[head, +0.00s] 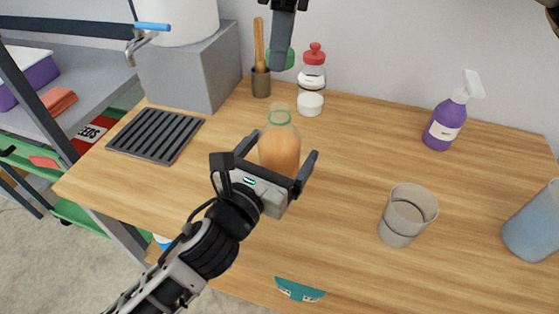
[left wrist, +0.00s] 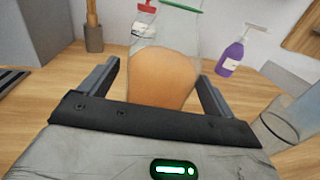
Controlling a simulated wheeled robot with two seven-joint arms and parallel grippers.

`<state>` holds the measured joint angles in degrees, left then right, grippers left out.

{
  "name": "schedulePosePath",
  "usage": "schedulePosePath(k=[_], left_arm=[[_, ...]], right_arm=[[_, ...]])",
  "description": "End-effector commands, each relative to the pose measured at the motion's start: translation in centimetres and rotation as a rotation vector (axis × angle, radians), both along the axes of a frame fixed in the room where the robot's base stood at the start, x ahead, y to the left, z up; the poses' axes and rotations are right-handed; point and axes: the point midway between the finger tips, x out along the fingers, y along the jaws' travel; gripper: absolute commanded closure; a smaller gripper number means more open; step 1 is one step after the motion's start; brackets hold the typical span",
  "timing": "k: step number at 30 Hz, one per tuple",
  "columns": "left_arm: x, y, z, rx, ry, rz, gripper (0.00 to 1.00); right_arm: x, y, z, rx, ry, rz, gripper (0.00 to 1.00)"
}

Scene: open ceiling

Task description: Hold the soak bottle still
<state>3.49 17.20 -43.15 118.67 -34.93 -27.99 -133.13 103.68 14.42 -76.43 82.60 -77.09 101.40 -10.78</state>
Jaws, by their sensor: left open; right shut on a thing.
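The soak bottle (head: 279,150) is clear with orange-brown contents and a green ring near its top. It stands upright on the wooden table. My left gripper (head: 280,156) is open, with one finger on each side of the bottle. In the left wrist view the bottle (left wrist: 165,78) is between the fingers, with a visible gap at the left finger; contact at the right one is unclear. My right gripper (head: 281,58) is above and behind the bottle, shut on a green thing (head: 290,59) that looks like a cap, partly hidden by the finger.
A red-capped bottle (head: 311,85) and a utensil holder (head: 261,82) stand behind. A purple spray bottle (head: 444,127), an empty clear cup (head: 407,215) and a bluish container (head: 535,225) stand to the right. A dark rack (head: 155,134) lies left. The table between bottle and cup is clear.

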Motion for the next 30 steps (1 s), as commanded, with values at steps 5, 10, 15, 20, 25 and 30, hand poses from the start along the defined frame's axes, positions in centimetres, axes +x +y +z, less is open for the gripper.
schedulePosePath(k=[5, 10, 15, 20, 25, 30], left_arm=[[1.5, -0.8, 0.0, 0.0, -0.001, 0.0, 0.11], [1.9, -1.0, 0.0, 0.0, 0.0, 0.0, 0.11], [1.8, -1.0, 0.0, 0.0, 0.0, 0.0, 0.11], [1.8, -1.0, 0.0, 0.0, 0.0, 0.0, 0.44], [1.8, -1.0, 0.0, 0.0, 0.0, 0.0, 0.77], [1.8, -1.0, 0.0, 0.0, 0.0, 0.0, 0.77]], right_arm=[[0.0, 0.0, 0.0, 0.0, 0.0, 0.0, 0.9], [0.0, 0.0, 0.0, 0.0, 0.0, 0.0, 0.9], [0.0, 0.0, 0.0, 0.0, 0.0, 0.0, 0.9], [0.0, 0.0, 0.0, 0.0, 0.0, 0.0, 0.9], [0.0, 0.0, 0.0, 0.0, 0.0, 0.0, 0.9], [0.0, 0.0, -1.4, -0.001, 0.002, 0.0, 0.9]])
